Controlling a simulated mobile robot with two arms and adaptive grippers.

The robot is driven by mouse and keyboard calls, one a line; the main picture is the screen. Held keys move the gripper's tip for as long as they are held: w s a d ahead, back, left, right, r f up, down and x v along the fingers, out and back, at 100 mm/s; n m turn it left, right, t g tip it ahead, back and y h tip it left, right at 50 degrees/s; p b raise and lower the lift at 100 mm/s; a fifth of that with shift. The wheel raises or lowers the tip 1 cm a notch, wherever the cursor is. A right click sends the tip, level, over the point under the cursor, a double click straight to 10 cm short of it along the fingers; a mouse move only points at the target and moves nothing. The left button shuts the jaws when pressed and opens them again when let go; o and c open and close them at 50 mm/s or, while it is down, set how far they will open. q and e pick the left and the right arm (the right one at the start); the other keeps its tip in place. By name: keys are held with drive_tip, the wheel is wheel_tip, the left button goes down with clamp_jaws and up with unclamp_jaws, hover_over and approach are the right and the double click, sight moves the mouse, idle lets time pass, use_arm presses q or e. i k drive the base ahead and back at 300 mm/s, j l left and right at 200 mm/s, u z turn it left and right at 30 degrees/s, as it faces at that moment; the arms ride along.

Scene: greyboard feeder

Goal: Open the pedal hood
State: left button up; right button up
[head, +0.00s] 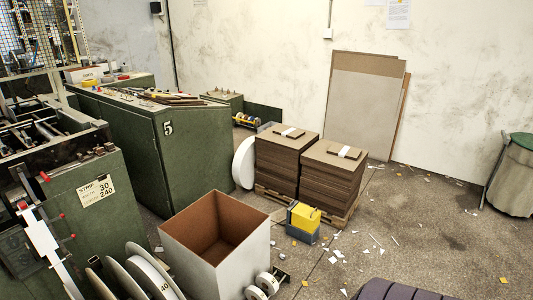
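A small box with a yellow top part (305,215) and a blue-grey lower body (302,234) stands on the floor near the middle of the head view. It looks like a foot pedal with its hood, just in front of the cardboard stacks. It is too small to tell whether the hood is raised or closed. Neither of my grippers shows in the head view, and nothing is seen touching the pedal.
Two greyboard stacks (333,186) on a wooden pallet (340,219) stand behind the pedal. An open box (192,240) and white reels (262,287) are to its left. A green-lidded bin (515,180) is far right. Floor to the right is mostly free, with paper scraps.

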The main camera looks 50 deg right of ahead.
sight(305, 218)
drive_tip(key=z, duration=2.05)
drive_tip(key=i+l+u, duration=0.25)
drive_tip(key=i+l, duration=0.15)
drive_tip(key=i, duration=0.2)
drive_tip(key=i+l+u, duration=0.3)
drive_tip(key=i+l, duration=0.15)
drive_tip(key=i, duration=0.1)
